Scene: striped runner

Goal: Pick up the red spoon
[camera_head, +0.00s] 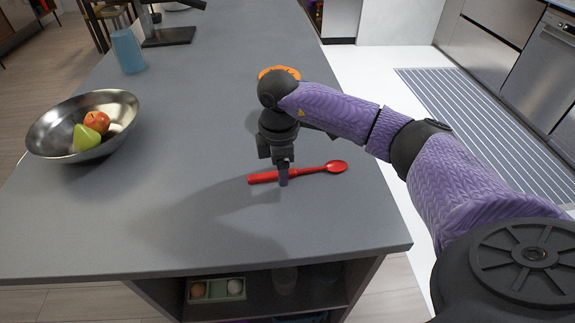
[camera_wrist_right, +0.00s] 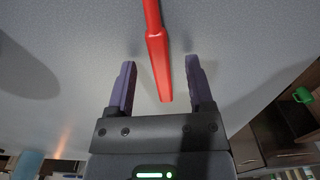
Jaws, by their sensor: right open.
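The red spoon (camera_head: 313,170) lies on the grey counter, its bowl to the right and its handle to the left. My right gripper (camera_head: 284,181) points down at the spoon's handle and hides a small part of it. In the right wrist view the handle (camera_wrist_right: 159,62) runs between the two open fingers of my right gripper (camera_wrist_right: 161,88), with a gap on each side. The fingers do not appear to touch the spoon. My left gripper is not in view.
The grey counter (camera_head: 190,190) is clear around the spoon. A metal bowl (camera_head: 47,125) with an apple and a pear stands at the left. A blue cup (camera_head: 128,52) stands farther back. An orange object (camera_head: 279,72) shows behind my right wrist. An egg holder (camera_head: 216,290) sits on the shelf below.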

